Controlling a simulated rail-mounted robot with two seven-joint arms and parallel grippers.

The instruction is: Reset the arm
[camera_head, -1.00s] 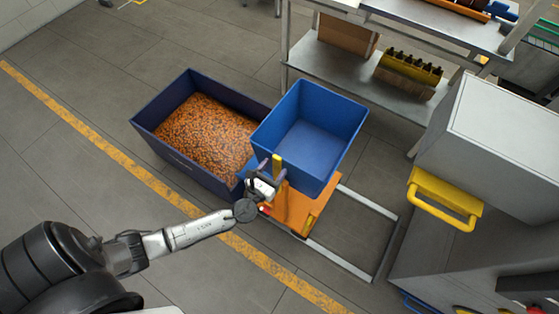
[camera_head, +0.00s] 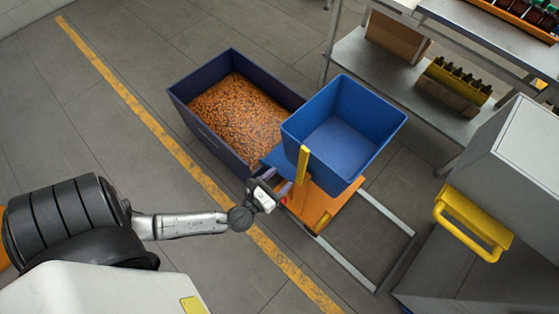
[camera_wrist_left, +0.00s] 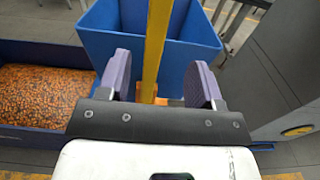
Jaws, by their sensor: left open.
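My left gripper (camera_head: 279,181) is open and empty in the head view, just left of the yellow upright handle (camera_head: 303,163) of the orange cart (camera_head: 312,207). In the left wrist view its two purple-grey fingers (camera_wrist_left: 162,82) are spread wide. The yellow handle (camera_wrist_left: 156,45) shows beyond and between them, apart from both fingers. A blue bin (camera_head: 367,141) sits on the cart and looks empty; it also shows in the left wrist view (camera_wrist_left: 100,42). My right gripper is not in view.
A dark blue crate (camera_head: 190,108) full of small orange-brown pieces stands left of the cart. A metal shelf (camera_head: 385,88) stands behind, with a yellow bottle holder (camera_head: 457,82). A grey machine with a yellow handle (camera_head: 480,225) is at right. Floor at left is clear.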

